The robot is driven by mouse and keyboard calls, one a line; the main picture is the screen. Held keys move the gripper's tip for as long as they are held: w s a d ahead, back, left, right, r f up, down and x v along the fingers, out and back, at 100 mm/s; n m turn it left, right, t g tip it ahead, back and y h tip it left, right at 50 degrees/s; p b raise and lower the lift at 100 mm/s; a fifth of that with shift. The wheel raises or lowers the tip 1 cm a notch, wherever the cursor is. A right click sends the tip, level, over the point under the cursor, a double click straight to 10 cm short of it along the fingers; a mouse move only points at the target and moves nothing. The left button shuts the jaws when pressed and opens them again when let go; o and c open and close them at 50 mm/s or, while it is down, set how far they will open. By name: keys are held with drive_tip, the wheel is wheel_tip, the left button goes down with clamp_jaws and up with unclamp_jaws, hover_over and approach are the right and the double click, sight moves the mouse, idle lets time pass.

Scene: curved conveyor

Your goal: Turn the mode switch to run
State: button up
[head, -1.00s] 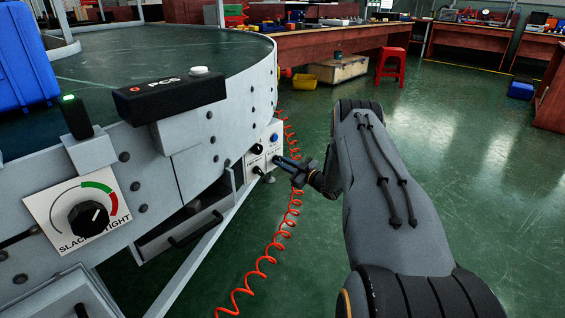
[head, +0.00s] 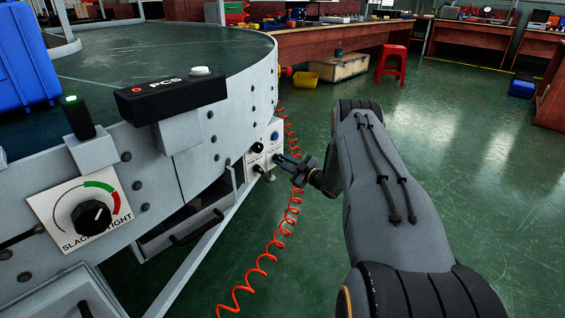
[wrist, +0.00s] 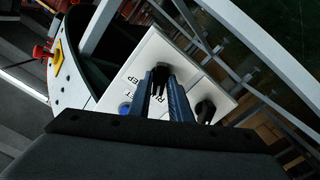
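The white switch panel (head: 265,153) is on the side of the conveyor frame. It also shows tilted in the wrist view (wrist: 127,90), with partly covered lettering. A black switch (wrist: 160,76) beside that lettering is at my fingertips; I take it for the mode switch. Its handle partly shows between the tips; contact cannot be told. My gripper (head: 280,158) reaches the panel from the right. Its two blue fingers (wrist: 165,78) stand apart. A second black knob (wrist: 205,110) is right of the fingers, and a blue button (wrist: 124,108) is left of them.
A coiled red hose (head: 270,255) hangs beside the conveyor and lies on the floor. The slack/tight dial (head: 91,218) and the black PCS box (head: 170,96) are nearer on the frame. The green floor at right is open.

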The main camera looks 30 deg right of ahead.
drive_tip(key=shift+o, duration=1.3)
drive_tip(key=p+v, duration=0.2)
drive_tip(key=v, duration=0.6)
drive_tip(key=shift+p, duration=0.3)
